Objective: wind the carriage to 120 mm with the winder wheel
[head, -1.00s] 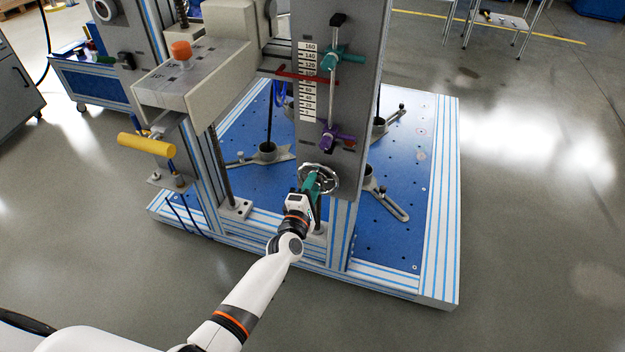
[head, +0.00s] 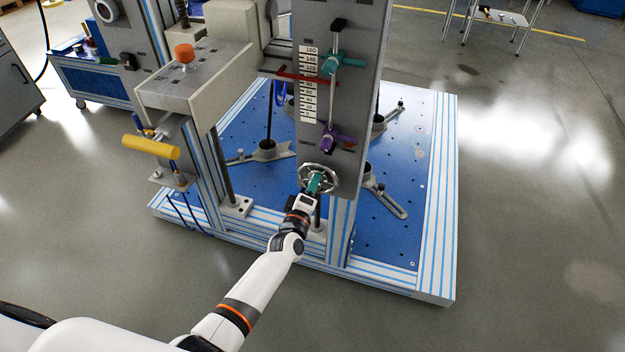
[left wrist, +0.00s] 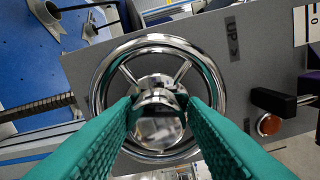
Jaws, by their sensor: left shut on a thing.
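The chrome winder wheel (head: 331,176) is on the lower front of the grey upright panel. It also shows in the left wrist view (left wrist: 101,88), with spokes and a shiny hub. My left gripper (head: 314,183) has teal fingers shut on the hub, one finger on each side (left wrist: 157,104). The white scale (head: 308,104) is above the wheel on the panel. A red pointer (head: 292,75) crosses it a little below the 120 mark; the exact reading is too small to tell. My right gripper is out of view.
A teal clamp handle (head: 345,62) and a purple one (head: 338,140) sit on the panel's slot. A yellow handle (head: 150,147) juts out at left. The blue base plate (head: 395,235) has a striped raised edge.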

